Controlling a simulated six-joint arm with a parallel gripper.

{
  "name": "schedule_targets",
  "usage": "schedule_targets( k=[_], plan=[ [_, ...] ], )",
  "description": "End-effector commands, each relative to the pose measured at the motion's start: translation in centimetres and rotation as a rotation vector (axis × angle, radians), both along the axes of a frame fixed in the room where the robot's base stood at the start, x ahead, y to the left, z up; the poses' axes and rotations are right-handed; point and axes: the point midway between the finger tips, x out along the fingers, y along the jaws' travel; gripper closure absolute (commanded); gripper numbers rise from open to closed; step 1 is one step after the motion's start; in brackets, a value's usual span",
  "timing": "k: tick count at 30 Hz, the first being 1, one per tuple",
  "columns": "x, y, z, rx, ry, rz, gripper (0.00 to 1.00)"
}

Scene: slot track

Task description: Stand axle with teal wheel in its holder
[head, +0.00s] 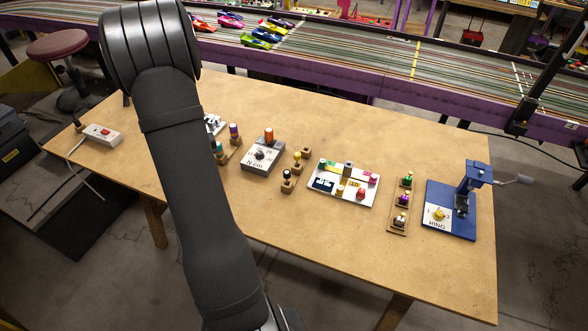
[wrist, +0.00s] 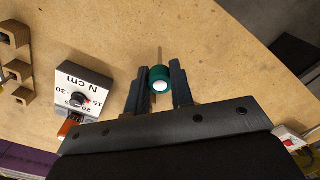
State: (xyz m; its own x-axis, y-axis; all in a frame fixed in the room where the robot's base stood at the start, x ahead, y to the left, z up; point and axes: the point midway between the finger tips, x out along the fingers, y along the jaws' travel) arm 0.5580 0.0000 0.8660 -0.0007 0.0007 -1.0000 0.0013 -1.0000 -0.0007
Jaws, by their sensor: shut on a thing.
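In the wrist view, my gripper (wrist: 158,92) is shut on a teal wheel (wrist: 160,74), one dark finger on each side of it. The wheel has a white hub. Its thin grey axle (wrist: 159,54) points toward the top of the picture, over bare table. In the head view my arm hides the gripper. A small teal piece (head: 218,147) shows beside the arm's edge, by a wooden holder (head: 222,158); I cannot tell whether it is the held wheel. A purple-topped piece (head: 234,129) stands just behind it.
A white-topped N cm box (head: 262,155) with a knob stands right of my arm; it also shows in the wrist view (wrist: 94,82). A white tray (head: 343,184) and blue press (head: 449,213) are farther right. The table front (head: 390,240) is clear.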

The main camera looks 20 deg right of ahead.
Motion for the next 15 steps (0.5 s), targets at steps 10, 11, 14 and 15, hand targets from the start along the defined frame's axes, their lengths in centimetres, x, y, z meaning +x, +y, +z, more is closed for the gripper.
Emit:
schedule_targets(
  k=[10,11,14,15],
  plan=[
    [0.8,-0.1,1.9,0.000,-0.006,-0.051,1.00],
    [1.0,-0.1,2.5,0.000,-0.007,-0.070,1.00],
    [1.9,-0.3,5.2,0.001,-0.008,-0.149,1.00],
    [2.3,-0.7,6.3,0.001,-0.009,-0.186,1.00]
  ],
)
